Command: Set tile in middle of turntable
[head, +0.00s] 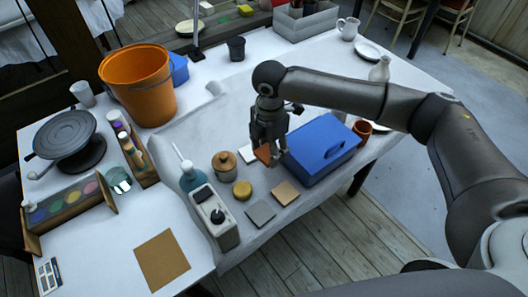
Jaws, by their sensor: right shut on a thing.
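The dark turntable (66,132) stands at the left of the table, and its round top is bare. My right gripper (268,146) points down beside the blue toolbox and is shut on a terracotta tile (263,154), which is partly hidden by the fingers. Whether this tile touches the table I cannot tell. A white tile (247,154) lies just left of it. A grey tile (260,212) and a tan tile (286,193) lie nearer the front edge. My left gripper is out of view.
The blue toolbox (318,143) stands close on the right of the gripper. An orange bucket (140,85) and a bottle rack (136,152) stand near the turntable.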

